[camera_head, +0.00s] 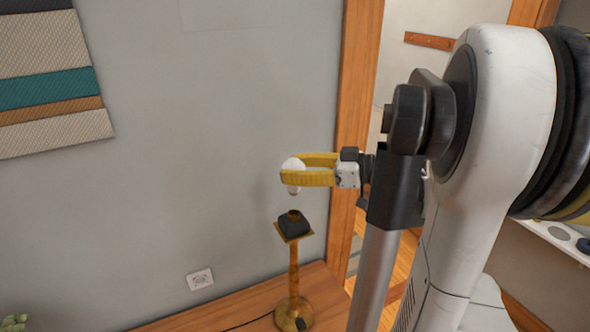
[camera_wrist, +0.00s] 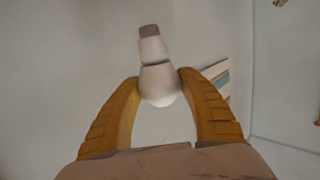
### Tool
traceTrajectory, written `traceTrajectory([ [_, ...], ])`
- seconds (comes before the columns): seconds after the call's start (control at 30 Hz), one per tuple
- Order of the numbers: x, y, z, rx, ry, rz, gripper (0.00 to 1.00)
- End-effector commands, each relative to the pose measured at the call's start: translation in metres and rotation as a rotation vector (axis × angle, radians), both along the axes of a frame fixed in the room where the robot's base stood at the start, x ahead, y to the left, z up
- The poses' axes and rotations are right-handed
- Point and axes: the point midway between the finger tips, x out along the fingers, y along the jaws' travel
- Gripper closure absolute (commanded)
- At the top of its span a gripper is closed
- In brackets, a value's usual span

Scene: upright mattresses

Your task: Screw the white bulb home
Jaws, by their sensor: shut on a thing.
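The white bulb (camera_head: 292,165) is held between the yellow fingers of my gripper (camera_head: 293,177), with its narrow end pointing down. In the wrist view the bulb (camera_wrist: 160,85) sits between the two curved fingers of my gripper (camera_wrist: 159,88), which touch its round part; its base end is clear of them. A brass lamp (camera_head: 294,268) stands on the wooden surface below. Its dark socket top (camera_head: 293,222) is under the bulb, with a visible gap between them. The inside of the socket cannot be made out.
A grey wall (camera_head: 170,160) with a power outlet (camera_head: 200,279) stands behind the lamp. A cord runs left along the wooden surface (camera_head: 240,305). A wooden door frame (camera_head: 358,90) is right of the lamp, behind my arm. A plant (camera_head: 14,324) shows at lower left.

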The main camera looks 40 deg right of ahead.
Motion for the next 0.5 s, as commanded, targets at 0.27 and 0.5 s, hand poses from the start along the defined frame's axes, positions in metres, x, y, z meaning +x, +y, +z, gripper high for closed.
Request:
traceTrajectory([
  [0.27, -0.0001, -0.0001, -0.0001, 0.000, 0.000, -0.001, 0.82],
  [0.5, -0.0002, 0.0000, -0.0038, 0.001, 0.000, 0.000, 0.82],
])
